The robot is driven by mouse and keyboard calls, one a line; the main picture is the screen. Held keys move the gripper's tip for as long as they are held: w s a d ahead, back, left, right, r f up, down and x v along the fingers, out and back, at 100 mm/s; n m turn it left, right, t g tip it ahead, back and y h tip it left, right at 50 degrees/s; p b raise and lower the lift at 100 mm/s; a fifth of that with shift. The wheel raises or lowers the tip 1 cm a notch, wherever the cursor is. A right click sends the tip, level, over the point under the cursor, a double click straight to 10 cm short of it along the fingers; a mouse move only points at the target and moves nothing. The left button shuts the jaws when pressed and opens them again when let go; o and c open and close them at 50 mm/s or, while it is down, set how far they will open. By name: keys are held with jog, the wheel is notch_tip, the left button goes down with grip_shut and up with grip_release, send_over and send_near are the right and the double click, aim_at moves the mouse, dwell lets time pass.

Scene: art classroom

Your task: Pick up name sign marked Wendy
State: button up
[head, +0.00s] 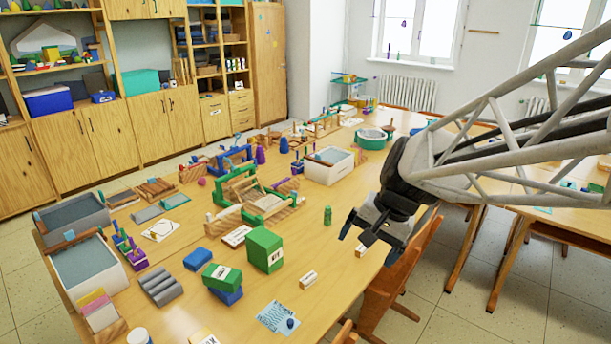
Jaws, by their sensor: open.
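Several small label-like pieces lie on the wooden table (345,285), but the lettering is too small to tell which reads Wendy. One small block with a white face (308,279) lies near the table's right edge. Another small pale piece (360,251) shows just below my gripper, partly hidden by it. A white card (236,236) lies left of the green box, and a yellowish piece with a white label (203,338) is at the bottom edge. My gripper (371,240) is open, its dark fingers apart and empty, above the table's right edge.
A green box (264,249) and a green cylinder (327,215) stand left of my gripper. A light blue sheet (278,318) lies at the front. Trays, blocks and wooden frames crowd the left and far table. A chair (400,275) stands at the right edge.

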jog(key=w+d+f+m+t+y, duration=0.1)
jog(key=w+d+f+m+y, duration=0.2)
jog(key=w, duration=0.6)
jog(key=w+d+f+m+t, duration=0.15)
jog(key=w+f+m, duration=0.25)
jog(key=w, duration=0.4)
jog(key=w+d+f+m+y, duration=0.2)
jog(key=w+d+f+m, duration=0.15)
jog(key=w, duration=0.55)
jog(key=w+d+f+m+t, duration=0.2)
jog(key=w+d+f+m, duration=0.1)
jog(key=w+d+f, duration=0.2)
jog(key=w+d+f+m+t, duration=0.2)
jog(key=w+d+f+m, duration=0.2)
jog(key=f, duration=0.6)
jog(key=w+d+f+m+t, duration=0.2)
jog(key=w+d+f+m, duration=0.2)
jog(key=w+d+f, duration=0.3)
jog(key=shift+w+d+f, duration=0.15)
jog(key=shift+w+f, duration=0.05)
jog(key=shift+w, duration=0.4)
jog(key=shift+x, duration=1.3)
jog(key=shift+x, duration=2.6)
